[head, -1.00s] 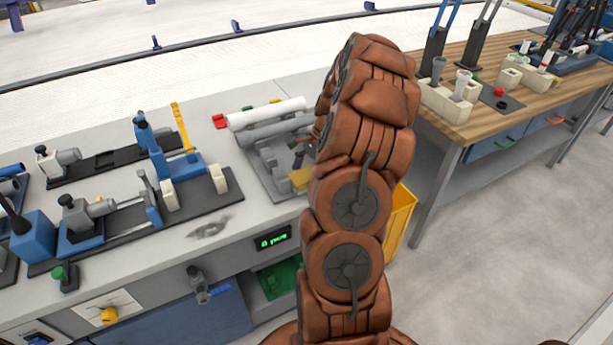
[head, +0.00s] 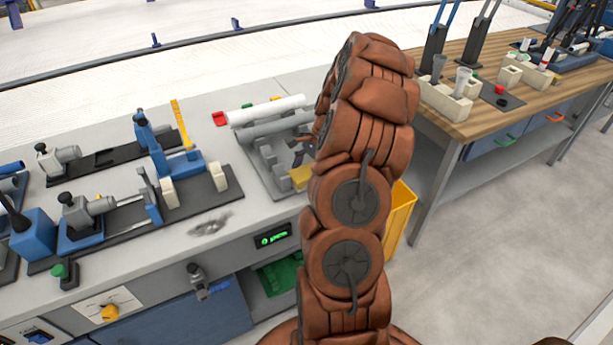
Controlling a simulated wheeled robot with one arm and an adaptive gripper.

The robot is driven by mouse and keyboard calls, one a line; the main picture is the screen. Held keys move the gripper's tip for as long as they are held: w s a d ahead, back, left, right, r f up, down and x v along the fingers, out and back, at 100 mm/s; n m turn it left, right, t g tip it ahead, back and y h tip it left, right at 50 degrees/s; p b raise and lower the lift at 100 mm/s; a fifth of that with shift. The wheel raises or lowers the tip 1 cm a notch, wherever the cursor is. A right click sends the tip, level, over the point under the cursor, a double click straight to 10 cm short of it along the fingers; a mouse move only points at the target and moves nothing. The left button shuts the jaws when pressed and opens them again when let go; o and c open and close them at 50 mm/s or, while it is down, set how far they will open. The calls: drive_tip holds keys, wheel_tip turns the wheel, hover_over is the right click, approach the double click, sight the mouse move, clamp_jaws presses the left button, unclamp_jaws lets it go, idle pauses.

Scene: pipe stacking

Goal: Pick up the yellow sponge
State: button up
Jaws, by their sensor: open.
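The yellow sponge (head: 300,177) lies at the front right of the grey pipe rack's base on the grey bench. My arm hides part of its right side. My gripper (head: 299,157) shows only in part at the left edge of my arm, above and just behind the sponge in the picture. Its jaws are open, and the sponge appears outside them. I cannot tell the exact height of the fingertips over the rack.
A white pipe (head: 267,111) and a grey pipe (head: 275,129) lie on the rack behind the gripper. Blue clamp fixtures (head: 175,165) stand to the left. A yellow bin (head: 399,215) stands below, right of my arm. A wooden table (head: 470,115) is at the right.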

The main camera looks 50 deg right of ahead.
sight(306, 171)
drive_tip(key=c, duration=1.1)
drive_tip(key=shift+r, duration=0.1)
drive_tip(key=shift+c, duration=0.2)
wheel_tip(306, 171, up, 9)
drive_tip(key=shift+d+f+b, duration=0.1)
drive_tip(key=shift+b, duration=0.9)
drive_tip(key=shift+r, duration=0.8)
